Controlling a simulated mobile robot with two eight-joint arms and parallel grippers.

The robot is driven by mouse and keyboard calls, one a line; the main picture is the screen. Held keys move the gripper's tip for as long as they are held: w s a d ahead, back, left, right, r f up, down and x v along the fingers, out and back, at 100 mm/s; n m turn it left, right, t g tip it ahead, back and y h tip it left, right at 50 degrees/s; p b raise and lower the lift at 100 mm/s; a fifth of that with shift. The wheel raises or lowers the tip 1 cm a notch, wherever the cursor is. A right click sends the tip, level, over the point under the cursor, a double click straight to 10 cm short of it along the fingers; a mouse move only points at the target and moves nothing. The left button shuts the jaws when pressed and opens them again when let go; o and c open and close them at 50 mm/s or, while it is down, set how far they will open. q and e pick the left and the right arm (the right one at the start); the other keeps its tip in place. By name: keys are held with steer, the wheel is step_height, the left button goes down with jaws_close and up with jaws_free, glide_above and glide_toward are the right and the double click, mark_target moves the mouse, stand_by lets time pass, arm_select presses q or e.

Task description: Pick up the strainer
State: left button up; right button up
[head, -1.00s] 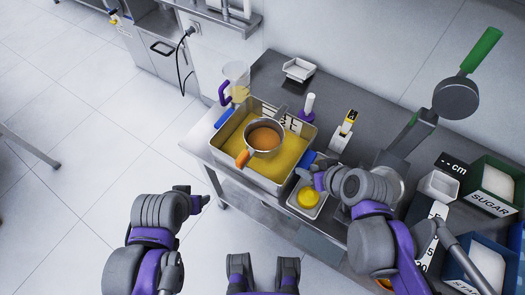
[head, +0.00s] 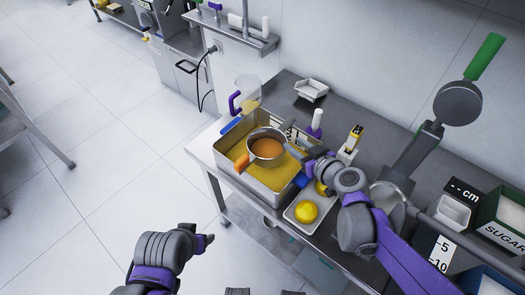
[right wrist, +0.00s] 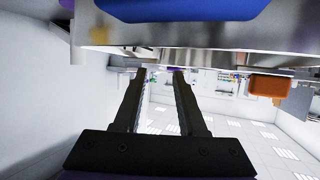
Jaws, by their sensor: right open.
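The strainer (head: 267,145) appears to be the round metal vessel with an orange handle (head: 242,164). It sits over a rectangular metal container (head: 277,188) of yellow contents, and its inside looks orange-brown. The orange handle points to the front left and seems to show in the right wrist view (right wrist: 270,87). My right gripper (head: 309,166) is at the container's right side, apart from the strainer. In the right wrist view its fingers (right wrist: 160,70) are spread with nothing between them. My left gripper (head: 207,242) is low, away from the counter; its jaws are unclear.
A tray (head: 299,221) with yellow round items stands in front of my right gripper. A jug (head: 247,92) is behind the container. Blue handles (head: 232,125) stick out from the container. A large pan-like tool with a green handle (head: 485,57) rises at right.

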mark_target(281, 136)
steer(key=x, duration=0.5)
steer(key=shift+s+a+b, duration=0.1)
steer(key=shift+a+b, duration=0.05)
steer(key=shift+b, duration=0.25)
jaws_close()
stand_by(0.9)
